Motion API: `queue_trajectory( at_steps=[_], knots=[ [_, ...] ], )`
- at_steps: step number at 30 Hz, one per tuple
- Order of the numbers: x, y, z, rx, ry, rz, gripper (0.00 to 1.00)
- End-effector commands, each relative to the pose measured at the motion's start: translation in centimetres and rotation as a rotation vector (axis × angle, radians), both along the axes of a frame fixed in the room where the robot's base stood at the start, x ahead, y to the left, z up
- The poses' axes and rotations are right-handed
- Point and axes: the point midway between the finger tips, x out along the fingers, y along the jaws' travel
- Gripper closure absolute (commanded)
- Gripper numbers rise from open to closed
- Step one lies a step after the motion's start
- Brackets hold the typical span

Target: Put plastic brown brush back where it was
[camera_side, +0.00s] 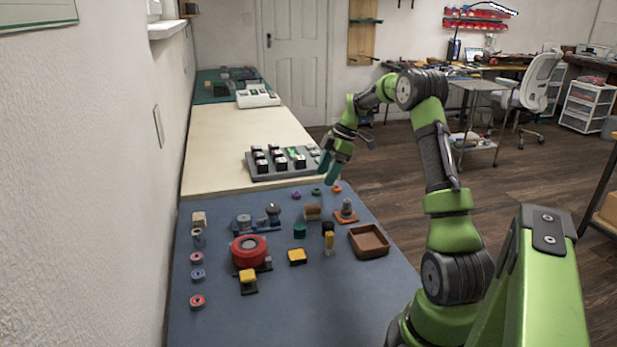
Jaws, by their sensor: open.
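My gripper (331,170) is open and hangs fingers down above the far edge of the blue-grey mat, beside the keyed grey block. Nothing shows between its fingers. A small brown block-like item (313,212) lies on the mat below and nearer than the gripper; it may be the brown brush, but it is too small to tell. Right of it is a brown-based piece with a grey knob (346,211). The gripper is apart from both.
On the mat (290,325) are a red round spool (249,250), yellow-topped pieces (297,256), an open brown tray (369,241) and several small rings along the left. A grey block with dark keys (283,162) stands behind. The mat's near part is clear.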

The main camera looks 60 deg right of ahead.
Motion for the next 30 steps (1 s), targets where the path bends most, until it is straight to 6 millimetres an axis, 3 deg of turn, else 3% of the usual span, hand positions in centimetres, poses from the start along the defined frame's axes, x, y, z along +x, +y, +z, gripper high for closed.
queue_trajectory(
  at_steps=[5, 8, 14, 18, 24, 30],
  knots=[
    [1.4, 6.0, 4.4, -0.027, 0.031, -0.103, 0.35],
    [1.4, 11.8, 7.7, -0.04, 0.044, -0.227, 0.35],
    [-2.0, 22.8, 12.4, -0.005, 0.011, -0.513, 0.35],
    [-6.1, 29.0, 13.7, 0.088, -0.033, -0.706, 0.35],
    [-11.8, 34.4, 13.3, 0.277, -0.067, -0.921, 0.35],
    [-14.4, 36.1, 12.3, 0.394, -0.061, -1.022, 0.35]
  ],
)
